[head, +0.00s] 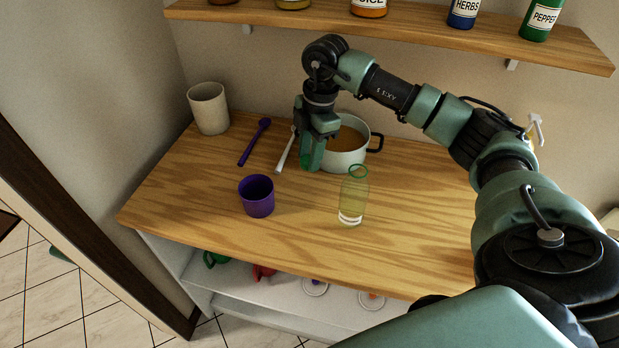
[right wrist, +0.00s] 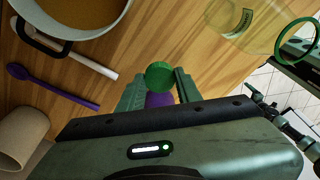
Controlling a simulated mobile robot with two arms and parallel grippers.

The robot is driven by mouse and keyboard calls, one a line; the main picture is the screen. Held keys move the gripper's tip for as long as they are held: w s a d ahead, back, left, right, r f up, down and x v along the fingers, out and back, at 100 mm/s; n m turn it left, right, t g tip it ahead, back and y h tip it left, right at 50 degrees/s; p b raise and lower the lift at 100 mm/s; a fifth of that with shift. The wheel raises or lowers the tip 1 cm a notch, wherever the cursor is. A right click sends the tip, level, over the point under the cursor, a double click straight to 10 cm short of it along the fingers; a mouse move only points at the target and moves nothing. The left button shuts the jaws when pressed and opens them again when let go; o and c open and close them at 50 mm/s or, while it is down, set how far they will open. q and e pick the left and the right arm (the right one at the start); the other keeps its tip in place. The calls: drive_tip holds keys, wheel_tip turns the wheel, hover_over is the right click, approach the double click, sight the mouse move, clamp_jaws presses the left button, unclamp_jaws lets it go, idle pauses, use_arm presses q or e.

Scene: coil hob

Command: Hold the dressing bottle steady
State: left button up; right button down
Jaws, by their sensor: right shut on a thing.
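The dressing bottle (head: 352,205), clear with a green ring at its mouth, stands upright on the wooden counter, right of the purple cup (head: 257,196). It also shows at the upper right in the right wrist view (right wrist: 236,22), with a dark label. My right gripper (head: 308,160) is left of and behind the bottle, apart from it, beside the pot. It is shut on a small round green thing (right wrist: 159,75), which looks like a cap. The purple cup lies partly hidden behind the gripper in the wrist view. My left gripper is not in view.
A white pot (head: 345,159) of brown liquid stands behind the bottle. A white-handled utensil (head: 285,152), a purple spoon (head: 254,143) and a beige cup (head: 208,108) are to the left. A shelf (head: 420,22) with jars runs above. The counter's front right is clear.

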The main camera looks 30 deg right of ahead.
wheel_tip(320, 180, up, 10)
drive_tip(key=b, duration=0.1)
drive_tip(key=shift+f, duration=0.2)
